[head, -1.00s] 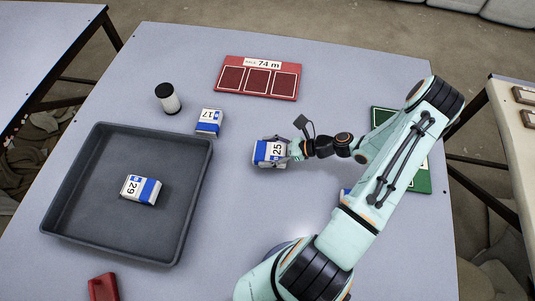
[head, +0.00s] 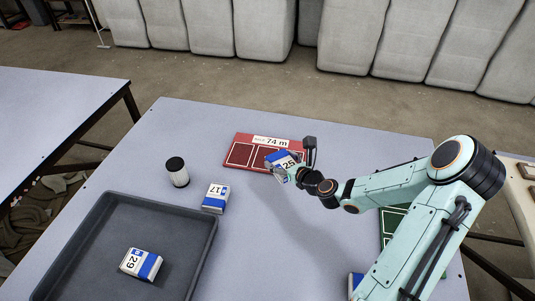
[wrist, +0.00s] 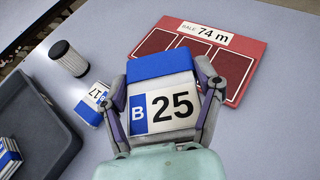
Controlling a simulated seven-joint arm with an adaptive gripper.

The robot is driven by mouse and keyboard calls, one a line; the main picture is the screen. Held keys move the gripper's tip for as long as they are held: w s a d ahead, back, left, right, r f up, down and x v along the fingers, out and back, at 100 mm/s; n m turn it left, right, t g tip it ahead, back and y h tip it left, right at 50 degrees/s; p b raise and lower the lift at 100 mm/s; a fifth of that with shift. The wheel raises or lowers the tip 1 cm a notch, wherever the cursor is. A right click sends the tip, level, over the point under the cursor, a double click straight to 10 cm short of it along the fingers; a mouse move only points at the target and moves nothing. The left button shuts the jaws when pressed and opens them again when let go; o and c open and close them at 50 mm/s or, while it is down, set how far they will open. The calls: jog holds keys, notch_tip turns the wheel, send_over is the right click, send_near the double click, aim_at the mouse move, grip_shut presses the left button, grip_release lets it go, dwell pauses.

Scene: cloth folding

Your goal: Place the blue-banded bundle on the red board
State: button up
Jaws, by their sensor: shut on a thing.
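My gripper (head: 291,176) is shut on a blue-banded bundle (head: 283,160) marked 25, with a finger on each side of it. In the wrist view the bundle (wrist: 162,95) shows its "B 25" label and a blue end. In the head view it is held tilted at the near right part of the red board (head: 244,152), covering some of it. The board has outlined panels and a "BALE 74 m" label; in the wrist view the board (wrist: 235,62) lies beyond the bundle. Whether the bundle touches the board cannot be told.
Blue-banded bundle 17 (head: 215,198) lies on the table. Bundle 29 (head: 140,264) lies in the grey tray (head: 205,235). A dark-capped white cylinder (head: 178,173) stands left of the board. A green board (head: 391,222) is partly behind my arm. Another blue-banded object (head: 355,281) shows at the lower edge.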

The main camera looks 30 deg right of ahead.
jog(key=w+d+f, duration=0.1)
jog(key=w+f, duration=0.2)
jog(key=w, duration=0.1)
jog(key=w+d+f, duration=0.2)
jog(key=w+f, duration=0.1)
jog(key=w, duration=0.1)
jog(key=w+d+f, duration=0.2)
jog(key=w, duration=0.2)
jog(key=shift+w+d+f, duration=0.25)
jog(key=shift+w+f, duration=0.3)
jog(key=shift+f, duration=1.5)
jog(key=shift+f, duration=0.1)
jog(key=o, duration=1.2)
jog(key=shift+c, duration=0.2)
